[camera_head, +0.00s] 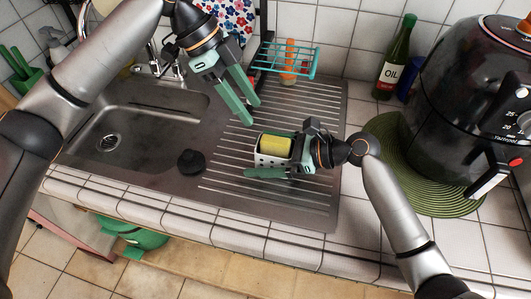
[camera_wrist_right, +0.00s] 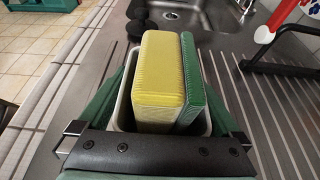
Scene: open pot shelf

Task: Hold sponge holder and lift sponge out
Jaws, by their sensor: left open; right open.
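The yellow sponge with a green side (camera_head: 275,146) stands in the white sponge holder (camera_head: 262,158) on the metal drainboard. In the right wrist view the sponge (camera_wrist_right: 158,80) rises above the holder's rim (camera_wrist_right: 121,100). My right gripper (camera_head: 268,155) is open, with its fingers on either side of the holder; I cannot tell whether they touch it. My left gripper (camera_head: 248,110) is open and empty, above the drainboard behind the holder, pointing down toward it.
The sink basin (camera_head: 130,120) is at left, with a black plug (camera_head: 191,162) beside it. A teal rack (camera_head: 288,60) stands behind. An oil bottle (camera_head: 396,58) and a black air fryer (camera_head: 475,95) on a green mat (camera_head: 400,170) are at right. The ribbed drainboard is mostly clear.

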